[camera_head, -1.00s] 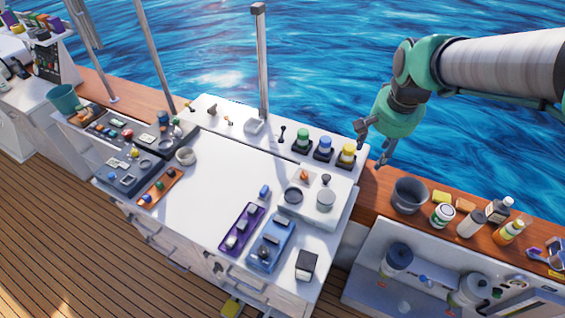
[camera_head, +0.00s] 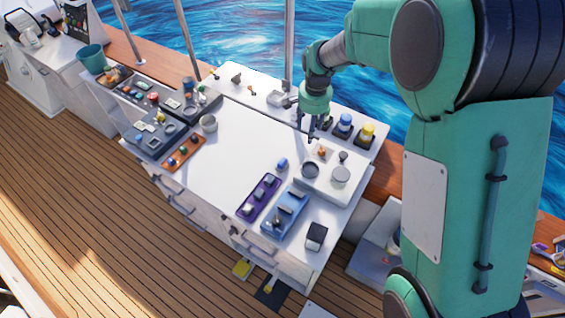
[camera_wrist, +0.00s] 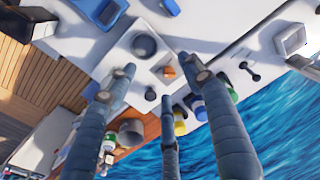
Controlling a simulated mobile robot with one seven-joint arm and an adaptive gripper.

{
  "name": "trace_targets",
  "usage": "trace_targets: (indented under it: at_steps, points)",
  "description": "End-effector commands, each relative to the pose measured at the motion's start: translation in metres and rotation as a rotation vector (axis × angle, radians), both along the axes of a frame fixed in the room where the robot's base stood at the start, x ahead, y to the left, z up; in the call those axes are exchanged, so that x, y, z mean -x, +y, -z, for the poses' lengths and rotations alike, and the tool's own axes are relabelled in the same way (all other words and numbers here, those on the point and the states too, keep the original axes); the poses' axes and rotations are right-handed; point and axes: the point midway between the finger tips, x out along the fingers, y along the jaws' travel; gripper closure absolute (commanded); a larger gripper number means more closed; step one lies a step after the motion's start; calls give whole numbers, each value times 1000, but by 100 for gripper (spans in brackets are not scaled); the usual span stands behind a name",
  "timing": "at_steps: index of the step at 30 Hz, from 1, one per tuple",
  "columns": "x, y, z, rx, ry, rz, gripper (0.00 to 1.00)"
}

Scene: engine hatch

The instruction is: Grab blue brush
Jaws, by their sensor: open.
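I cannot make out a brush for certain. A small blue piece (camera_head: 282,163) lies on the white counter (camera_head: 235,150), left of a raised white panel; its shape is too small to tell. A blue piece (camera_wrist: 171,7) also shows at the top of the wrist view. A blue tray (camera_head: 285,213) stands at the counter's near right, with pieces in it. My gripper (camera_head: 312,132) is open and empty, fingers pointing down, over the counter's back part. In the wrist view its spread fingers (camera_wrist: 160,78) hang over the raised panel (camera_wrist: 160,60).
The raised panel carries a dark round dial and an orange piece (camera_wrist: 169,72). Blue (camera_head: 345,124) and yellow-topped (camera_head: 367,134) items stand at the back right. A purple tray (camera_head: 259,197) and a dark box (camera_head: 316,236) are near the front. The counter's middle is clear.

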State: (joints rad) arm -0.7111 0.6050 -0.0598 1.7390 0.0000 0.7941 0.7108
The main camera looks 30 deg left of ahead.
Motion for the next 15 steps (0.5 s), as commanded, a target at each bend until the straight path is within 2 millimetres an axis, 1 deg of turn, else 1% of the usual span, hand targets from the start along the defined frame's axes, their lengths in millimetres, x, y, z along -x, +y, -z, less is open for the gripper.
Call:
trace_targets:
  at_steps: [1,6,9,12,15]
  points:
    - [4,14,12,7,10,-3,49]
    - [16,52,50,24,30,-3,49]
    - [23,68,68,32,39,-2,49]
    - [27,79,80,37,44,-2,49]
    - [30,84,86,40,47,0,49]
